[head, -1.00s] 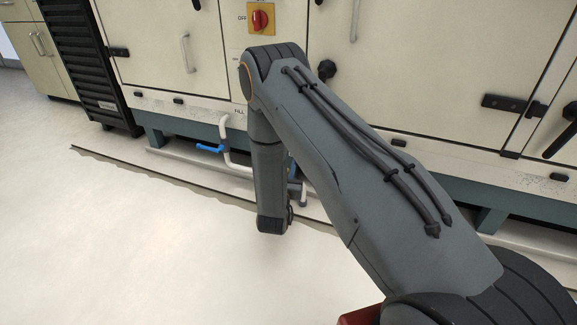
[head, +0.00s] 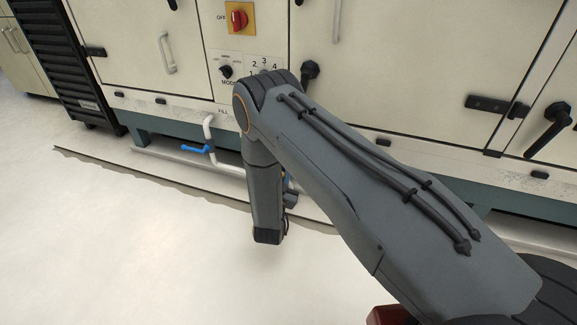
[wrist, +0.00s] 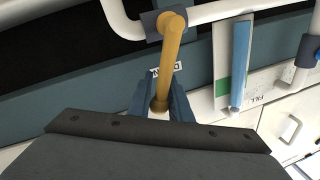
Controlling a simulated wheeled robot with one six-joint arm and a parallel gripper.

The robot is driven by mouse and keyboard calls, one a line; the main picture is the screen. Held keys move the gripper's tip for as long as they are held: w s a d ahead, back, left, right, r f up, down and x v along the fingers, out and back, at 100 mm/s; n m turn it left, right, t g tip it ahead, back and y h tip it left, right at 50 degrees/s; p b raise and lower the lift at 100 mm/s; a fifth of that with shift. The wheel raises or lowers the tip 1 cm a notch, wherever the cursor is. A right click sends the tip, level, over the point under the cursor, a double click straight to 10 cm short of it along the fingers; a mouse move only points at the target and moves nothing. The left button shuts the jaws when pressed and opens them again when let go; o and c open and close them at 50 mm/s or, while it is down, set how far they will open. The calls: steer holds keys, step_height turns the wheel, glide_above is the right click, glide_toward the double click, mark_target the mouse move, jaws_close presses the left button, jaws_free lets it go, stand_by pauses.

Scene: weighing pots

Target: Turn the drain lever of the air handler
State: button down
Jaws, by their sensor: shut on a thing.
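The drain lever is a yellow-orange bar (wrist: 170,62), pivoted on a grey collar on a white pipe at the top of the wrist view. My gripper (wrist: 160,100) is shut on its free end, with one finger on each side. A partly covered "DRAIN" label (wrist: 165,70) sits behind the lever. In the head view my arm hides the drain lever and most of the gripper. The air handler (head: 380,90) is the cream cabinet across the back.
A blue lever (wrist: 240,62) by the "FILL" label is right of the drain lever; it also shows in the head view (head: 195,149). White pipes (head: 208,130) run low along the cabinet base. A red switch (head: 238,18) is above. The floor at left is clear.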

steer(key=c, duration=1.8)
jaws_free()
steer(key=shift+a, duration=0.2)
steer(key=shift+d, duration=0.1)
steer(key=p+v, duration=0.3)
steer(key=v, duration=0.4)
steer(key=shift+s+p, duration=0.3)
steer(key=shift+s, duration=0.1)
